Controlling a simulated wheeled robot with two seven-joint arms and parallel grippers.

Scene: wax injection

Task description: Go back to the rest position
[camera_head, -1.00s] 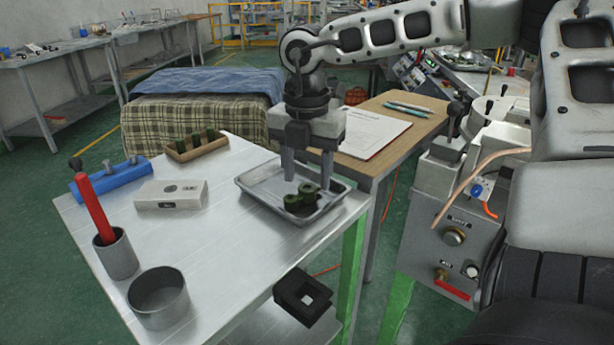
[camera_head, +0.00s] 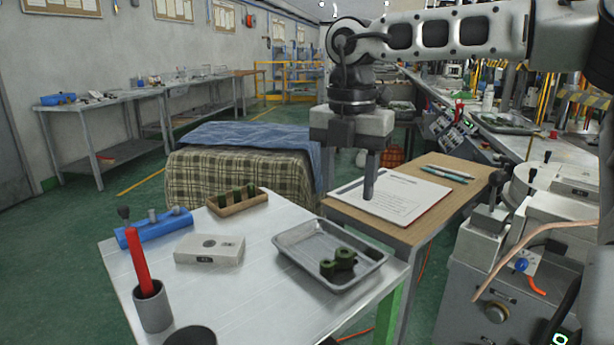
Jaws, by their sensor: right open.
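My right gripper (camera_head: 369,184) hangs from the arm that comes in from the upper right. It points down, is open and empty, and appears in front of the clipboard with paper (camera_head: 393,197). It is above and clear of the metal tray (camera_head: 295,268). Green wax pieces (camera_head: 338,262) lie in the tray's right part, with nothing holding them. My left gripper is not in view.
The metal table (camera_head: 262,302) also holds a white box (camera_head: 210,250), a blue fixture (camera_head: 153,229), a wooden holder (camera_head: 238,203) with green pieces, and a grey cup (camera_head: 152,307) with a red stick. A machine (camera_head: 497,297) stands at the right.

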